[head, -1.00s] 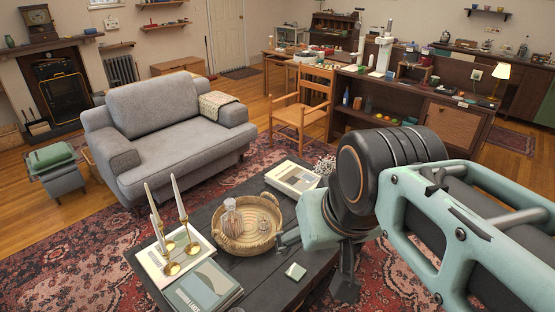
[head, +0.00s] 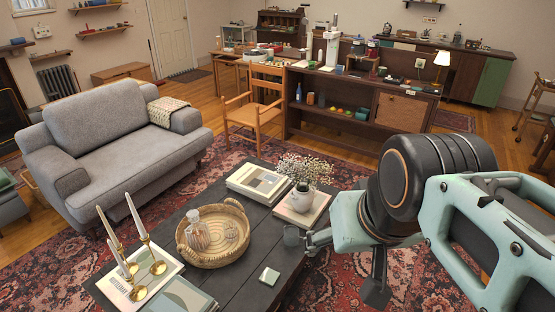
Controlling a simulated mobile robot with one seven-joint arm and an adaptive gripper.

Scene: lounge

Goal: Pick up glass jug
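A clear glass vessel with a narrow neck (head: 197,234), likely the glass jug, stands upright in a round woven basket tray (head: 213,262) on the dark coffee table (head: 262,219). My gripper (head: 309,243) is right of the tray, over or near the table's right side, apart from the glass vessel. Its fingers are small and seen from behind, so I cannot tell how far they are open.
Brass candlesticks with white candles (head: 136,220) and books (head: 175,297) are at the table's left. A book stack (head: 260,182) and a white flowerpot (head: 302,197) are at its far side. A sofa (head: 105,145) stands behind.

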